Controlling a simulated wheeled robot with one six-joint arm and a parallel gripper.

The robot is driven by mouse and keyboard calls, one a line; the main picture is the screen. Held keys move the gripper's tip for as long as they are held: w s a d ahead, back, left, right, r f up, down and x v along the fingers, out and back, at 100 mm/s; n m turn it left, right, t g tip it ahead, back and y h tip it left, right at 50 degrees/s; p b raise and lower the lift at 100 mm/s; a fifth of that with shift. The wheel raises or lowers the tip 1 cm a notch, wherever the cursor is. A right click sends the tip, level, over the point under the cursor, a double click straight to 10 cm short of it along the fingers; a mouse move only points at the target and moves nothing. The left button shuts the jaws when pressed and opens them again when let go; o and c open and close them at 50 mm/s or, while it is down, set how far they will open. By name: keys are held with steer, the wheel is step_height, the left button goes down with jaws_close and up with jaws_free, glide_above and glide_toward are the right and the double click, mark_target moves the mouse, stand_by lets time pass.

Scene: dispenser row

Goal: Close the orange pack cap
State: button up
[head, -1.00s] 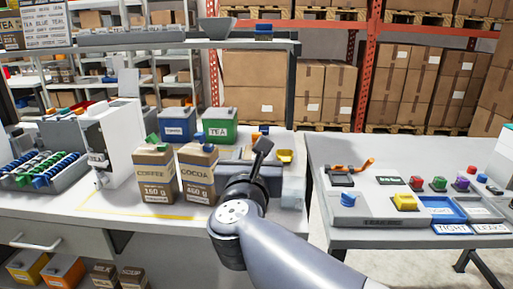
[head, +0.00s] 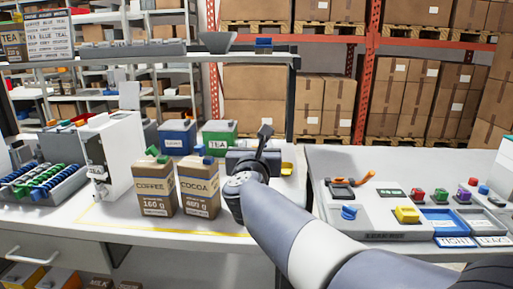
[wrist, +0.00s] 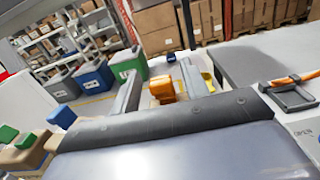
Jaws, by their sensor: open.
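My gripper (wrist: 160,86) is open, with its two fingers spread apart in the wrist view. An orange block-like piece (wrist: 162,90), which looks like the orange cap, shows between the fingers. Whether the fingers touch it, whether it is shut, and what is under it cannot be told, as my gripper body hides its lower part. In the head view my gripper (head: 264,140) stands right of the cocoa pack, and the orange piece is not clearly visible there.
The coffee pack (head: 155,188) with a green cap and the cocoa pack (head: 198,188) with a blue cap stand left of my gripper. Blue (head: 177,138) and green (head: 219,135) bins stand behind. A side table on the right holds an orange-handled tool (head: 352,181) and coloured buttons.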

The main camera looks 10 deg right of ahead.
steer(key=shift+c, duration=0.3)
jaws_close()
steer(key=p, duration=0.3)
steer(key=shift+r+g, duration=0.35)
steer(key=shift+g, duration=0.05)
steer(key=g+p, duration=0.1)
steer(key=p, duration=0.3)
steer(key=g+y+p, duration=0.1)
steer(key=p, duration=0.3)
steer(key=shift+w+d+r, duration=0.1)
steer(key=shift+w+r, duration=0.1)
steer(key=shift+w, duration=0.05)
steer(key=g+p, duration=0.1)
steer(key=p, duration=0.6)
steer(key=shift+w+f+g+y, duration=0.2)
steer(key=shift+g+y, duration=0.1)
steer(key=shift+g, duration=0.1)
steer(key=shift+d+p, duration=0.1)
steer(key=shift+p, duration=0.45)
steer(key=shift+w+f+g+p, duration=0.15)
steer(key=shift+g+p, duration=0.35)
steer(key=shift+p, duration=0.55)
steer(key=shift+f+p, duration=0.25)
steer(key=shift+p, duration=0.1)
